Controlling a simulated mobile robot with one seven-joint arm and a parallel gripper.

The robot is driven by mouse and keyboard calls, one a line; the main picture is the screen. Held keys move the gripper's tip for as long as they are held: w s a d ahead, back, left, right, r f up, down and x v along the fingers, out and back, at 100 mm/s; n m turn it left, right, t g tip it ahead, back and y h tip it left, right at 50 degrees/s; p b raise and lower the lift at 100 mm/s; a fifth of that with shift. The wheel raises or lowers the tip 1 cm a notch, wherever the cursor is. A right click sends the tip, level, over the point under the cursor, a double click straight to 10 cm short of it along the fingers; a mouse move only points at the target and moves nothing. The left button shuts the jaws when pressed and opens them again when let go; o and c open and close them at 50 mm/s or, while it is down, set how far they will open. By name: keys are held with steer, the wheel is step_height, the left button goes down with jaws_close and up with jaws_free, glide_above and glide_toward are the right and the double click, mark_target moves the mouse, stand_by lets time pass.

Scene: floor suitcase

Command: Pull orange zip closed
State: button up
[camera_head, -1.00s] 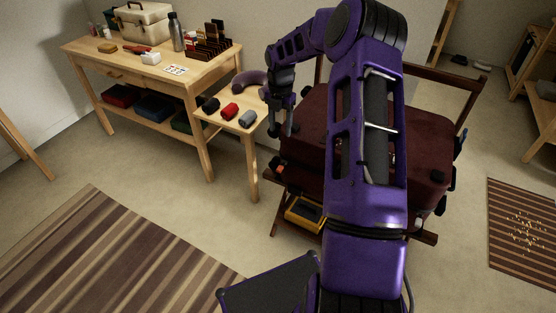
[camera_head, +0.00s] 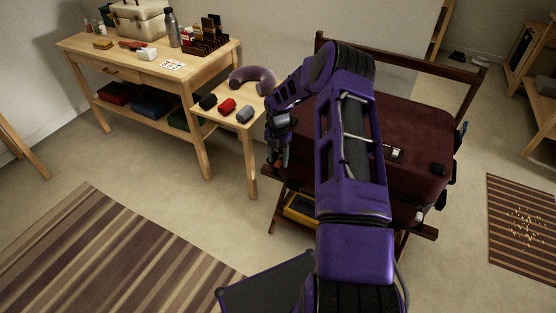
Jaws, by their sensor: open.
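A dark red suitcase (camera_head: 415,125) lies flat on a folding wooden rack, partly covered by my purple arm. My gripper (camera_head: 277,160) is at the suitcase's left side, pointing down beside its edge. It is open, though the gap between its fingers is hard to make out. I cannot make out the orange zip pull; the gripper hides that stretch of the suitcase's side. Whether the fingers touch the suitcase is too small to tell.
A small side table (camera_head: 231,130) with rolled cloths and a neck pillow (camera_head: 252,78) stands close left of the gripper. A workbench (camera_head: 120,75) is behind it. A yellow-edged box (camera_head: 300,209) sits low under the rack. Open floor lies in front, with a striped rug (camera_head: 110,255).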

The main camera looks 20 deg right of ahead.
steer(key=shift+f, duration=0.2)
jaws_close()
stand_by(1.4)
